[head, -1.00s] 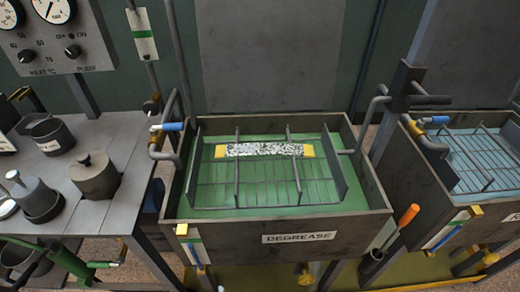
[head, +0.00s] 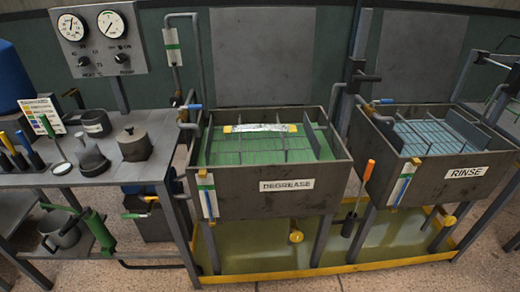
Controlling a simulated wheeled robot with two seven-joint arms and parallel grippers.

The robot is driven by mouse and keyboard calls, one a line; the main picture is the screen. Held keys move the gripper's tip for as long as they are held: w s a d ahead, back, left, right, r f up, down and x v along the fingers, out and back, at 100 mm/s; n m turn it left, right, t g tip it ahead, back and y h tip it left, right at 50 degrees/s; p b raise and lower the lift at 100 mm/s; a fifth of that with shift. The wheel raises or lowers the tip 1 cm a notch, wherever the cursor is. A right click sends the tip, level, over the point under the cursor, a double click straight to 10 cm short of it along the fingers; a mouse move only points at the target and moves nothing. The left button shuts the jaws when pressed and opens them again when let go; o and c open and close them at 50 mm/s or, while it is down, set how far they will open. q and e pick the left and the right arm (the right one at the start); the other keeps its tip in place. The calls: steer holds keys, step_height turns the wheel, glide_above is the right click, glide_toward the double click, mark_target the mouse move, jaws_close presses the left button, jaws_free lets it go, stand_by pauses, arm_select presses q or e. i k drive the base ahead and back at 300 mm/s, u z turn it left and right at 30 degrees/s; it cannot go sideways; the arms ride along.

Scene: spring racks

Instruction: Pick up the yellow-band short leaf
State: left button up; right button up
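A short leaf with yellow ends (head: 260,128) and a speckled grey-white middle lies across the rack (head: 283,146) in the green bath of the tank labelled DEGREASE (head: 273,203). It lies near the back of the tank, roughly level. Neither of my grippers shows in the head view.
A tank labelled RINSE (head: 448,172) with a blue bath stands to the right. A grey table (head: 95,178) with pots and tools is at the left, below a gauge panel (head: 97,38). An orange-handled tool (head: 366,180) hangs between the tanks. Yellow-edged floor tray (head: 330,270) lies below.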

mark_target(228, 129)
steer(key=z, duration=0.9)
steer(key=i, duration=0.95)
steer(key=u, duration=0.3)
